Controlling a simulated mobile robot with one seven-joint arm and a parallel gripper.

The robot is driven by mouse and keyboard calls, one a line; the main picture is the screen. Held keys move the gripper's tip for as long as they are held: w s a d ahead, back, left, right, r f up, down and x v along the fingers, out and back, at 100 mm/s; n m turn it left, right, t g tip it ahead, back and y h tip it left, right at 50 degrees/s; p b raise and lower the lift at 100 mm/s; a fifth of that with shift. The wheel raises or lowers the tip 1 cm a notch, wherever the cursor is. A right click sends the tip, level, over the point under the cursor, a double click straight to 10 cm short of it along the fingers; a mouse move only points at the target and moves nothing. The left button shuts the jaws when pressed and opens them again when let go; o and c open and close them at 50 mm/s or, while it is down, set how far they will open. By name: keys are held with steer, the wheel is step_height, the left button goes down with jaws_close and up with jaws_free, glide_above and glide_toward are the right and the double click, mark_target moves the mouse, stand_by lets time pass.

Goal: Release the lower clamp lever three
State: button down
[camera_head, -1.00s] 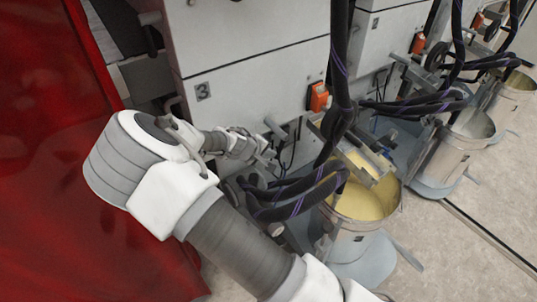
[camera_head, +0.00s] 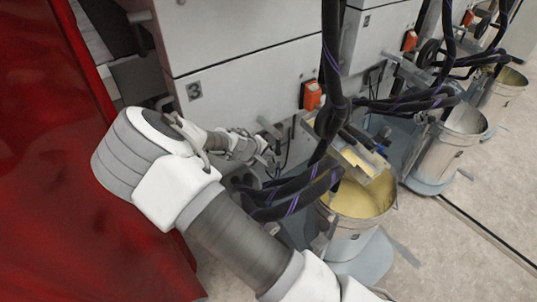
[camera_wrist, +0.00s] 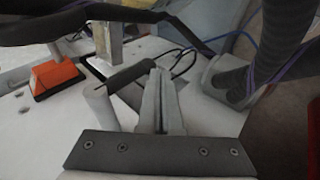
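The unit marked 3 (camera_head: 195,90) is a pale machine panel beside my arm in the head view. My gripper (camera_head: 266,152) is low in front of it, small and partly lost among grey hardware. In the wrist view its two fingers (camera_wrist: 158,95) stand close together, with nothing clearly seen between them. A dark rod-like handle (camera_wrist: 130,75) lies just left of the fingertips and ends close to them; I cannot tell whether they touch. A pale cylinder (camera_wrist: 100,106) stands at its left. I cannot tell for certain which part is the lower clamp lever.
An orange switch box (camera_head: 311,95) is on the panel; it also shows in the wrist view (camera_wrist: 55,76). Thick black hoses (camera_head: 290,190) hang right of my gripper. A red surface (camera_head: 60,180) fills the left.

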steer(key=p+v, duration=0.5)
steer(key=v, duration=1.2)
steer(key=shift+s, duration=0.2)
steer(key=shift+r, duration=0.15)
